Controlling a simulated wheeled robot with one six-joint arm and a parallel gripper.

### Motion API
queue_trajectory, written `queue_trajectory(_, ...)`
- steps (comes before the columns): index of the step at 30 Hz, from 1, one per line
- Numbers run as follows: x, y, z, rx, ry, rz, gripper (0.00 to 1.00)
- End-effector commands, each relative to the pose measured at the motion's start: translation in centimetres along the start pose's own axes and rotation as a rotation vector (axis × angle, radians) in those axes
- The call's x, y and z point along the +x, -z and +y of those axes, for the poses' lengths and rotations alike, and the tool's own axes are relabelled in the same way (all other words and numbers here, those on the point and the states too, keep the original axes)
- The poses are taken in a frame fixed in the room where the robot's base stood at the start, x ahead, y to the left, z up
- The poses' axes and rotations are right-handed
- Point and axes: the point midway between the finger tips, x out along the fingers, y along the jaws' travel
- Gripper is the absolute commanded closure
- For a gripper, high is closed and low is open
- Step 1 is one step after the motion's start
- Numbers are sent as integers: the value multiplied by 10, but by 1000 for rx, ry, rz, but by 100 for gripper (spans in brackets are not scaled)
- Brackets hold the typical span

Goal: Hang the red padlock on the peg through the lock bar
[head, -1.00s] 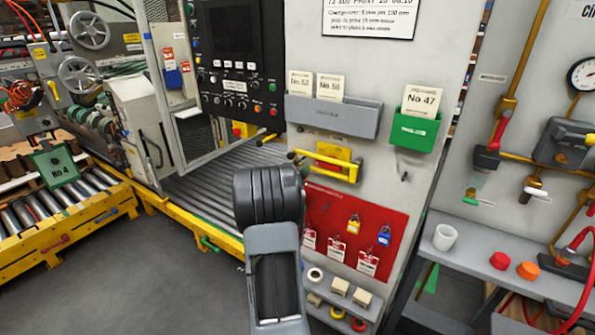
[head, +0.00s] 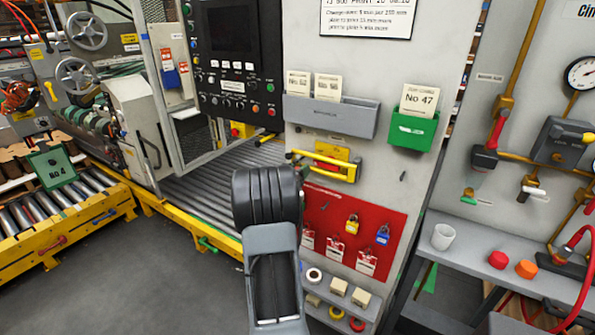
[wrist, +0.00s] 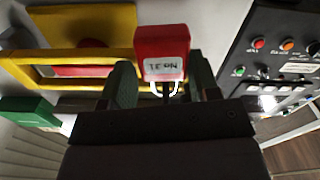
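In the head view the lock bar (head: 335,173) is on the grey panel, right of my dark wrist. The padlock and fingertips are hidden there behind my arm. I cannot make out the peg clearly.
A grey card holder (head: 330,117) and a green card holder (head: 411,132) sit above the lock bar. A red board (head: 385,215) with padlocks and tags is below. The control panel (head: 235,62) is to the left. A white cup (head: 443,237) stands on the right shelf.

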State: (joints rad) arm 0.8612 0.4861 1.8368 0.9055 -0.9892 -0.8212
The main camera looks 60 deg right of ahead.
Motion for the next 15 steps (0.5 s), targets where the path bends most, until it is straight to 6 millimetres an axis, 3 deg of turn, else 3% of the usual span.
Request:
queue_trajectory(5,0,0,0,0,0,0,28)
queue_trajectory(15,-7,0,-1,0,2,-1,28)
